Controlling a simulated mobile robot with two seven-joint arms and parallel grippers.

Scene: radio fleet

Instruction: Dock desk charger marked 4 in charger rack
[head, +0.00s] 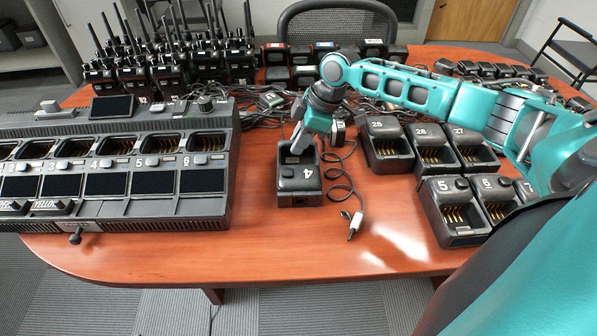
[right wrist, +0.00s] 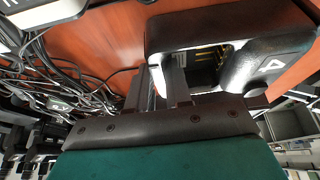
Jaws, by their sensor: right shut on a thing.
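The desk charger marked 4 (head: 299,186) is a black single-pocket charger on the table, centre of the head view, its number upside down to me. My right gripper (head: 301,143) reaches down on its far side and is shut on its far wall. The right wrist view shows the charger (right wrist: 240,100) close up, with a finger at its open pocket and metal contacts inside. I cannot tell whether its base is clear of the table. No separate charger rack is plainly recognisable; a wide multi-pocket charging unit (head: 130,208) with numbered pockets and dark screens stands at left. My left gripper is not in view.
Chargers marked 25 (head: 387,150), 26 and 27 stand at right, with 5 (head: 455,215), 6 and 7 in front. A coiled cable (head: 343,190) lies beside charger 4. Radios (head: 150,70) and tangled cables fill the back. The front middle table is clear.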

